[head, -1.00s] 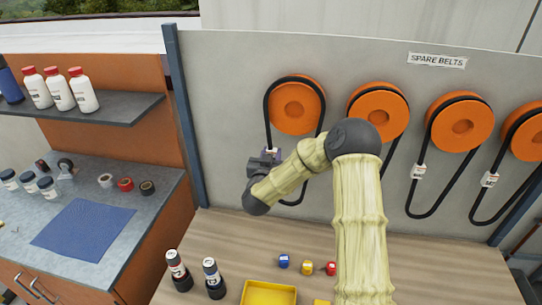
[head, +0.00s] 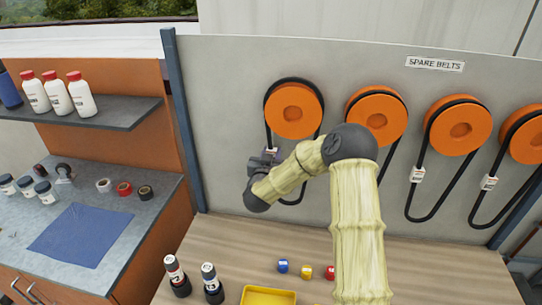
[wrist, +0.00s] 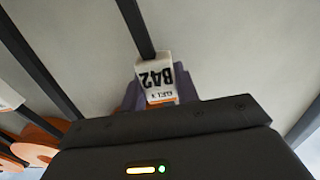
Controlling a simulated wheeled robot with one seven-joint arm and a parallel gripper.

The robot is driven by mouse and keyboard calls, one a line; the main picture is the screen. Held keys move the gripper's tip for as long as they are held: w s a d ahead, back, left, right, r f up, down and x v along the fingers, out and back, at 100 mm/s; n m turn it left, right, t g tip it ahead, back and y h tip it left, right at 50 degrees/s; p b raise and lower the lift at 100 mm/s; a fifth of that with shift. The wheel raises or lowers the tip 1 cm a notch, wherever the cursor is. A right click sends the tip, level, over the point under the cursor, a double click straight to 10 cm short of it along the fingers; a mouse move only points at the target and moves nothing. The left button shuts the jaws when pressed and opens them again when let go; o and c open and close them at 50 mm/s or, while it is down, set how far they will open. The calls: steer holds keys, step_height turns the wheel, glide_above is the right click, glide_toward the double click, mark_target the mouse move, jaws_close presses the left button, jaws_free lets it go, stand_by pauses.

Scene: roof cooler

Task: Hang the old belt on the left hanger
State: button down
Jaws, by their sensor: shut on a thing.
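A black belt (head: 267,125) loops over the left orange hanger (head: 293,110) on the grey wall and hangs down below it. My gripper (head: 265,156) is at the belt's left run, just below the hanger. In the wrist view, the purple fingers of my gripper (wrist: 158,92) are shut on the belt around its white tag (wrist: 156,78), which reads B42. The belt (wrist: 135,25) runs up from the tag. My forearm hides part of the belt's lower loop in the head view.
Other orange hangers (head: 376,116) to the right carry black belts with white tags, under a SPARE BELTS sign (head: 434,64). A side counter with a blue mat (head: 80,235) stands left.

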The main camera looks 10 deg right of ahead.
steer(key=shift+w+d, duration=0.2)
steer(key=shift+w, duration=0.3)
steer(key=shift+f+b, duration=0.95)
steer(key=shift+b, duration=0.3)
stand_by(1.5)
steer(key=c, duration=1)
jaws_free()
steer(key=shift+o, duration=0.2)
steer(key=shift+s, duration=0.1)
steer(key=shift+s+a+f+b, duration=0.15)
steer(key=shift+s+a+b, duration=0.2)
steer(key=shift+s+b, duration=0.15)
steer(key=b+v, duration=0.5)
steer(key=v, duration=1.1)
steer(key=shift+b, duration=0.4)
